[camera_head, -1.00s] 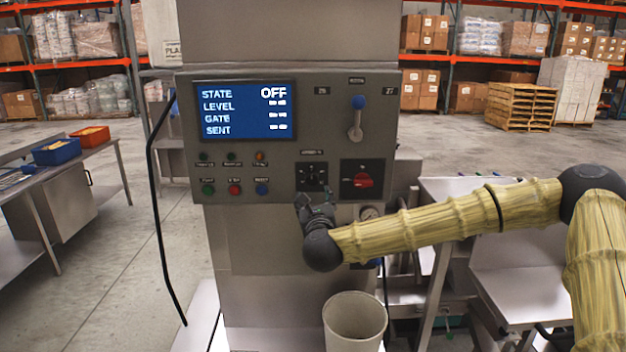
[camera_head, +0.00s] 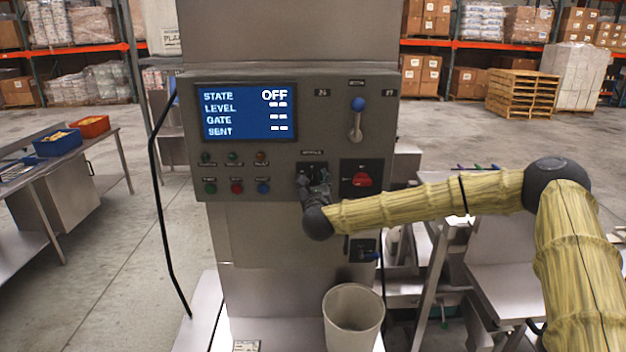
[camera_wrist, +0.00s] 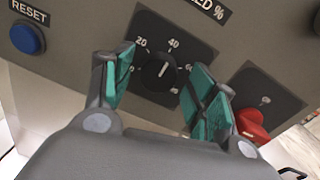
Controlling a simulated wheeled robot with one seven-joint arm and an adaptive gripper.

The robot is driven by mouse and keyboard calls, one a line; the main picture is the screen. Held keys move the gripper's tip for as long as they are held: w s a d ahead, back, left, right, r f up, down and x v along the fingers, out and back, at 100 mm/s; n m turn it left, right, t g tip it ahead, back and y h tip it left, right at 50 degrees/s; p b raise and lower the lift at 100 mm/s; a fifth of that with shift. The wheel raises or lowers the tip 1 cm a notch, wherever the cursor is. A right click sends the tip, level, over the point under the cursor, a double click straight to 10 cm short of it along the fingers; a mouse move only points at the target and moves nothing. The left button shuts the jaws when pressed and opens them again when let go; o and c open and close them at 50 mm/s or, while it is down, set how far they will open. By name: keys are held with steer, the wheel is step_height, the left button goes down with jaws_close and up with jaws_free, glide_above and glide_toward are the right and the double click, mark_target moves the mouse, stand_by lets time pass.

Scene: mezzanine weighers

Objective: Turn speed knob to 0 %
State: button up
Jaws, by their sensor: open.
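The speed knob (camera_wrist: 159,72) is a round black dial with a white pointer line, on a dark plate with a percent scale. In the wrist view its pointer aims near the 40 mark. My gripper (camera_wrist: 160,85) is open, with one teal-padded finger to each side of the knob in that view; I cannot tell whether either finger touches it. In the head view my gripper (camera_head: 314,182) is in front of the speed plate (camera_head: 313,167) and hides most of the knob. The panel screen (camera_head: 245,111) reads STATE OFF.
A red rotary switch (camera_head: 362,180) is just right of the speed plate; it also shows in the wrist view (camera_wrist: 253,125). A blue RESET button (camera_wrist: 26,39) lies to the left. A lever with a blue knob (camera_head: 358,104) is above. A bin (camera_head: 353,325) stands below.

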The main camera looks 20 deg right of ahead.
steer(key=c, duration=1)
